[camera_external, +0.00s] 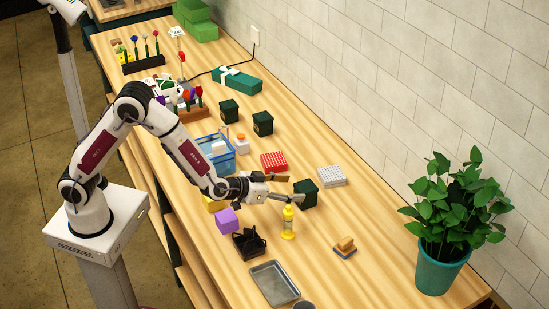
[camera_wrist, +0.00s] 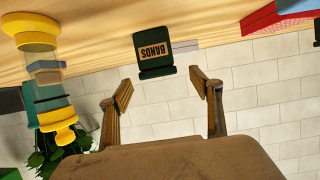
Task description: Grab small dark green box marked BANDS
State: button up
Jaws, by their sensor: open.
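The small dark green box marked BANDS (camera_wrist: 155,53) stands upside down in the wrist view, its label legible, in line with the gap between my fingers. In the external view a dark green box (camera_external: 306,194) stands on the table just beyond my fingertips; its label cannot be read there. My gripper (camera_external: 292,189) is open and empty, reaching low over the table towards that box. In the wrist view my gripper's two fingers (camera_wrist: 165,85) are spread apart, with the box beyond them and not visibly touched.
A yellow bottle (camera_external: 288,222) stands close to my gripper and shows at the left of the wrist view (camera_wrist: 45,75). A red patterned box (camera_external: 273,162) and a white one (camera_external: 331,176) lie behind. Two similar dark green boxes (camera_external: 229,110) (camera_external: 262,123) stand farther back.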

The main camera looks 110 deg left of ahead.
aim_at(306, 189)
jog(key=shift+w+a+f, duration=0.25)
jog(key=shift+w+a, duration=0.15)
jog(key=shift+x, duration=2.6)
jog(key=shift+d+f, duration=0.1)
jog(key=shift+d, duration=0.05)
jog(key=c, duration=1.3)
